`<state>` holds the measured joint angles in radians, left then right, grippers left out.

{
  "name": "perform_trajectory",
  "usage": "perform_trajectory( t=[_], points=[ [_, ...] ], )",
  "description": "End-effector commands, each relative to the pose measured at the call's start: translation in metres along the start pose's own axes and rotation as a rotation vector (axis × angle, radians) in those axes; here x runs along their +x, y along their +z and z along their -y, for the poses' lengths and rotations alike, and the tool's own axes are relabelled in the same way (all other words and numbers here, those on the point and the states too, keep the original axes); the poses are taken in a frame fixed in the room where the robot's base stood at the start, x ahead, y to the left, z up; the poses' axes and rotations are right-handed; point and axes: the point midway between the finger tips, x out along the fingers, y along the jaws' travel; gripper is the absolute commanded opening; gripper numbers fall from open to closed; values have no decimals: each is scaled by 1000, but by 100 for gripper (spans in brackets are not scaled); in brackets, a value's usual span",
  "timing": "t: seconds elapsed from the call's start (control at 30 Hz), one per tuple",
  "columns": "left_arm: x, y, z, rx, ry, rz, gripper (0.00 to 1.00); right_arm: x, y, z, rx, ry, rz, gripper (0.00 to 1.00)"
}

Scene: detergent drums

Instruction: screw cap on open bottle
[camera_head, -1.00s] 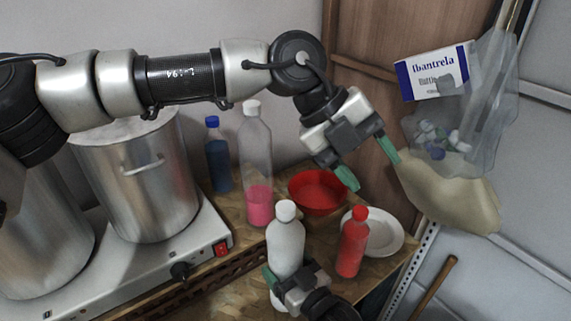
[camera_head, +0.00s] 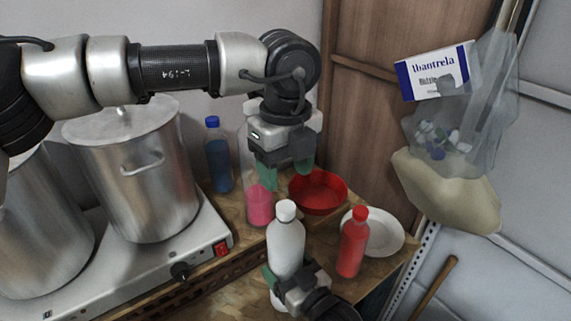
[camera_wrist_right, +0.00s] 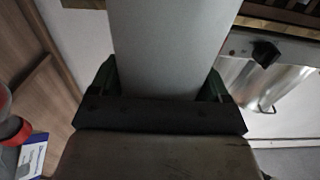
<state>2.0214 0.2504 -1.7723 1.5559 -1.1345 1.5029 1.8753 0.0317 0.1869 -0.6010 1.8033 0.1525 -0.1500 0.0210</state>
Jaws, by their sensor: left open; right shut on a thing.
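A white bottle (camera_head: 286,244) stands upright at the table's front. Its narrow white top (camera_head: 286,209) shows, but I cannot tell whether this is a cap or a bare neck. My right gripper (camera_head: 295,278) is shut on the bottle's lower body, and the grey-looking bottle (camera_wrist_right: 172,45) fills the space between its fingers in the right wrist view. My left gripper (camera_head: 285,172) is open, fingers pointing down, above and behind the bottle top. I see nothing between its fingers. It hides part of a clear bottle with pink liquid (camera_head: 259,205).
A blue bottle (camera_head: 218,160) stands at the back left. A red bowl (camera_head: 318,193), a white plate (camera_head: 390,233) and a red bottle (camera_head: 352,245) are to the right. Steel pots (camera_head: 150,190) stand on a hotplate (camera_head: 195,250). A bag (camera_head: 435,130) hangs at the right.

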Motion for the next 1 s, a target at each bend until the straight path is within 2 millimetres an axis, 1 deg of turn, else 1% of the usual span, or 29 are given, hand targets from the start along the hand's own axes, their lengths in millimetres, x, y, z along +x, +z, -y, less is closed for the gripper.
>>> perform_trajectory(
  t=[0.3, 0.5, 0.63, 0.9, 0.97, 1.0],
  points=[
    [47, -1, 0, 1, 3, -3, 57, 0, 1, 0, 0, 0, 2, 11],
    [70, -1, 0, 2, 2, -2, 57, 0, 1, 0, 0, 0, 2, 11],
    [76, -1, 0, 2, 0, -1, 57, 0, 1, 0, 0, 0, 2, 11],
    [77, -1, 0, 2, 0, -2, 57, 0, 1, 0, 0, 0, 2, 11],
    [77, 0, 0, 2, 0, -2, 49, 0, 1, 0, 0, 0, 2, 11],
    [77, 0, 0, 2, 0, -2, 43, 0, 1, 0, 0, 0, 2, 11]
  ],
)
